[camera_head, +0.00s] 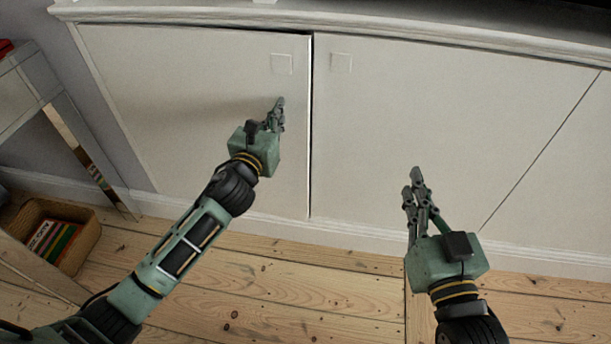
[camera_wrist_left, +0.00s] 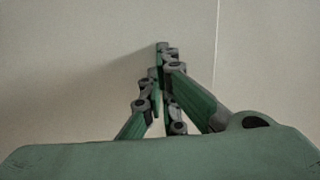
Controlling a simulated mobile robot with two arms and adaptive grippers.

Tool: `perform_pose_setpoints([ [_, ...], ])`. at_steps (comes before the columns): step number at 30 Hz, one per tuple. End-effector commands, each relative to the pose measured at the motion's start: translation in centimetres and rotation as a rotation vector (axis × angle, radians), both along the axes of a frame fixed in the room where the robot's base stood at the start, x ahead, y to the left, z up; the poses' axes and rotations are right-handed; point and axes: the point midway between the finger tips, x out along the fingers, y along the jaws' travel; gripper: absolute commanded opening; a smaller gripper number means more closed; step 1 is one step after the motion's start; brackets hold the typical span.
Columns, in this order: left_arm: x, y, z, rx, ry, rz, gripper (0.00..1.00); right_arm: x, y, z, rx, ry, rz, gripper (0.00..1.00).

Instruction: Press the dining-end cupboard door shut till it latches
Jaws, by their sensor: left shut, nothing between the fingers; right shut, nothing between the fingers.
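The white cupboard has a left door (camera_head: 190,110) and a right door (camera_head: 430,130), each with a small square plate near its upper inner corner. The left door looks nearly flush, with a thin dark gap along its right edge. No label shows which is the dining-end door. My left gripper (camera_head: 278,104) is shut and empty, fingertips at the left door just below its square plate. In the left wrist view the fingertips (camera_wrist_left: 164,50) are close to the door face (camera_wrist_left: 70,60), left of the seam; contact is unclear. My right gripper (camera_head: 414,182) is shut and empty before the right door.
Another panel (camera_head: 560,180) continues the cupboard at the right. The floorboards (camera_head: 270,285) in front are clear.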

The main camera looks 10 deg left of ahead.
Motion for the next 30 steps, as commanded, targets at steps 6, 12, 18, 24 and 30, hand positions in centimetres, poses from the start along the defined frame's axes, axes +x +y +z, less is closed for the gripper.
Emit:
perform_pose_setpoints([
  [6, 0.6, -0.1, 0.0, -0.001, -0.001, -0.001, 0.0, 0.0, 0.0, 0.0, -0.001, -0.001, 0.0, 0.0],
  [12, 1.1, -0.2, 0.0, -0.001, -0.001, -0.001, 0.0, 0.0, 0.0, 0.0, -0.001, -0.001, -0.001, 0.0],
  [18, 1.6, -0.3, 0.0, -0.001, -0.001, -0.001, 0.0, 0.0, 0.0, 0.0, -0.001, -0.001, -0.001, 0.0],
  [24, 2.0, -0.4, 0.1, 0.0, -0.002, -0.002, 0.0, 0.0, 0.0, 0.0, -0.001, -0.001, -0.001, 0.0],
  [30, 2.5, -0.5, 0.0, 0.0, -0.001, -0.002, 0.0, 0.0, 0.0, 0.0, 0.0, -0.001, 0.0, 0.0],
])
